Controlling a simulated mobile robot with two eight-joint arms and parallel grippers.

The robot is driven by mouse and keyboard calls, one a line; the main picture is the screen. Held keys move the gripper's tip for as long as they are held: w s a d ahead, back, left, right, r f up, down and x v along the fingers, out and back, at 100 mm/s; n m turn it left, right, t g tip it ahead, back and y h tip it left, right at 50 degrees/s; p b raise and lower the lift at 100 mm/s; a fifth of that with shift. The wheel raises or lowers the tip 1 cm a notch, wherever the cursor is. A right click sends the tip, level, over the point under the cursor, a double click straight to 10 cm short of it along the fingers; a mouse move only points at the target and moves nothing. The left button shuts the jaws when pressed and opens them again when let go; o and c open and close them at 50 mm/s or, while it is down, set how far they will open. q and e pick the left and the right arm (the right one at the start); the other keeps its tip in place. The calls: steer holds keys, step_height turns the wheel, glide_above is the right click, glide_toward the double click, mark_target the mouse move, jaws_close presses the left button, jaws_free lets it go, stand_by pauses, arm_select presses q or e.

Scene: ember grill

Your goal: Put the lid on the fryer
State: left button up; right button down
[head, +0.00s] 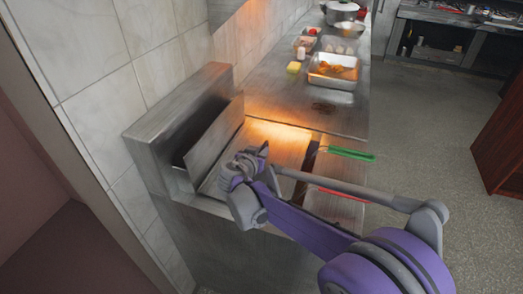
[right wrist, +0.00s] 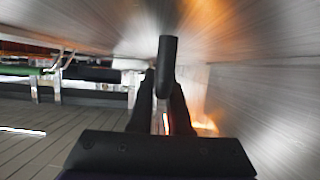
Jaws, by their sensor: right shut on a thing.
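The fryer (head: 170,125) is a steel unit against the tiled wall, with a raised back. A flat steel panel, which looks like the lid (head: 215,140), stands tilted at that back. My right gripper (head: 259,156) is in front of the panel, over the left part of the fryer top. In the right wrist view, my right gripper's dark fingers (right wrist: 164,95) are closed about a short dark bar that looks like the lid's handle (right wrist: 168,62). The exact contact is partly hidden by the fingers. My left gripper is not in view.
A green basket handle (head: 346,154) and a red one (head: 343,194) stick out over the fryer's right edge. The floor to the right (head: 430,130) is clear.

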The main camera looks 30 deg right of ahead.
steer(key=shift+f, duration=0.35)
steer(key=c, duration=0.8)
jaws_free()
steer(key=v, duration=1)
steer(key=shift+s+a+r, duration=0.25)
